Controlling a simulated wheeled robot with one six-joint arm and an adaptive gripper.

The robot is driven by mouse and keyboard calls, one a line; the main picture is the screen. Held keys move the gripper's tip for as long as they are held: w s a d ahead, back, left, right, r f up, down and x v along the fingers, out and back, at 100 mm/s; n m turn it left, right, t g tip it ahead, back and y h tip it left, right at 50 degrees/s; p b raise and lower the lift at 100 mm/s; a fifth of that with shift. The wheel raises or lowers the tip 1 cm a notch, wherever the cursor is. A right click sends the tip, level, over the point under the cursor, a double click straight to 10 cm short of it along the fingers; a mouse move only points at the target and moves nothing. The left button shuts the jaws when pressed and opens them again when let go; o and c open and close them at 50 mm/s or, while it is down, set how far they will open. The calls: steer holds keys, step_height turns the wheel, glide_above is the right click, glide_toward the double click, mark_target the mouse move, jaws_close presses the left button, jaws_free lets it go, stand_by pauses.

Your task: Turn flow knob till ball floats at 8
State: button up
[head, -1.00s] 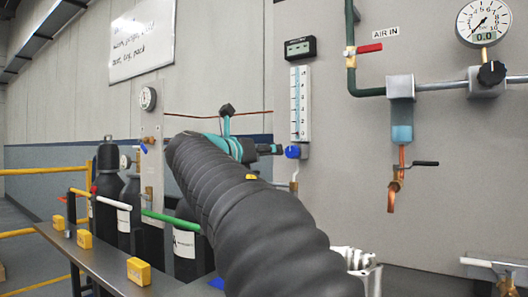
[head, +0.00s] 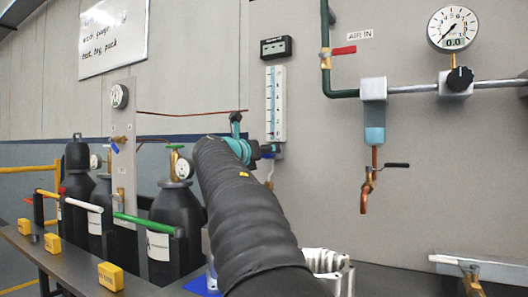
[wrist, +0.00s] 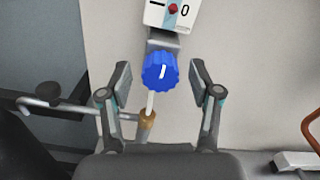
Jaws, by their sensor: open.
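The flow meter (head: 276,104) is a tall white scale on the grey panel in the head view. Its lower end shows in the wrist view (wrist: 156,14), with a red ball (wrist: 173,9) low in the tube, about level with the 0 mark. The round blue flow knob (wrist: 159,72) has a white pointer line, tilted slightly right of vertical. My gripper (wrist: 161,84) is open, one finger on each side of the knob with visible gaps, holding nothing. In the head view my gripper (head: 266,150) is at the meter's foot and hides the knob.
A small display (head: 276,47) sits above the meter. Right of it are a red-handled valve (head: 343,50), a pressure gauge (head: 454,28) and a copper tap (head: 365,193). Dark gas cylinders (head: 176,225) stand left. In the wrist view, a brass fitting (wrist: 147,127) lies below the knob.

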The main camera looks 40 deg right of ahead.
steer(key=shift+d, duration=0.25)
steer(key=c, duration=1)
steer(key=shift+w+a, duration=0.1)
steer(key=shift+a, duration=0.1)
steer(key=shift+c, duration=0.7)
steer(key=shift+d, duration=0.15)
